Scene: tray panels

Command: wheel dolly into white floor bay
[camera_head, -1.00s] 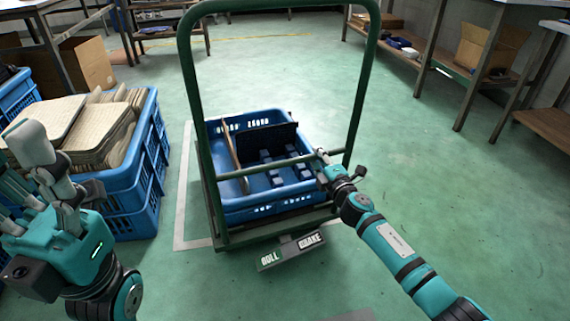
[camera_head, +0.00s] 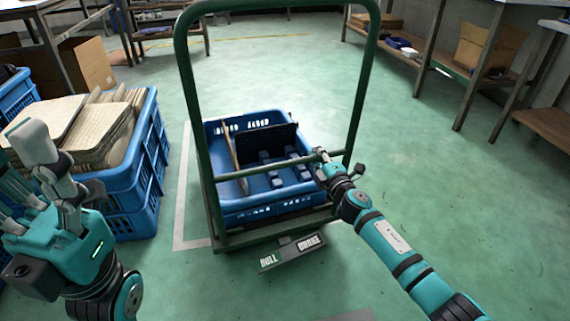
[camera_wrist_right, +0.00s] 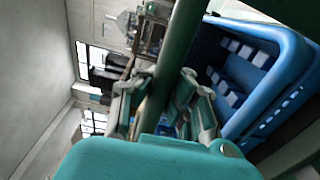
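The dolly is a dark green tubular frame (camera_head: 192,95) carrying a blue crate (camera_head: 280,206), with a ROLL/BRAKE pedal (camera_head: 291,254) at its near side. A pale floor line (camera_head: 184,190) with a corner marks a bay; the dolly's left side stands just inside it and hides much of the outline. My right gripper (camera_head: 322,160) is at the right end of the frame's crossbar. In the right wrist view a green bar (camera_wrist_right: 180,45) passes between its fingers (camera_wrist_right: 165,92), which appear closed on it. My left gripper (camera_head: 25,170) is raised at the left, empty, its fingers apart.
Blue crates (camera_head: 130,190) filled with tan sheets stand close left of the dolly. Workbenches (camera_head: 440,40) with shelves line the right and back. Green floor is open behind and to the right.

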